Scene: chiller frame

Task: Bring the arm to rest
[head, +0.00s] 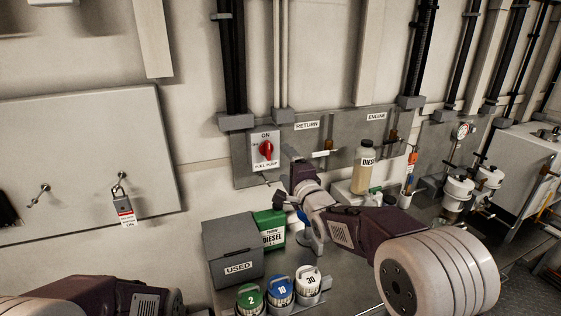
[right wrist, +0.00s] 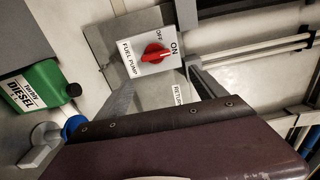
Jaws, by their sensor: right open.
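My right arm (head: 365,225) reaches in from the right over the bench. Its gripper (head: 280,168) is open and empty, in front of the wall panel, just below the fuel pump switch (head: 266,149). The switch is a white plate with a red knob, which stands upright in line with ON. In the right wrist view the open gripper (right wrist: 162,73) has its two fingers apart, with the red knob (right wrist: 155,53) beyond them and nothing held. My left arm (head: 95,295) shows only at the bottom left; its gripper is out of view.
A grey USED bin (head: 232,245), a green diesel can (head: 271,227) and numbered pots (head: 280,289) stand on the bench below the arm. A diesel bottle (head: 364,170) stands behind it. A padlock (head: 123,204) hangs on the left cabinet (head: 75,150). Filters (head: 458,192) are at right.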

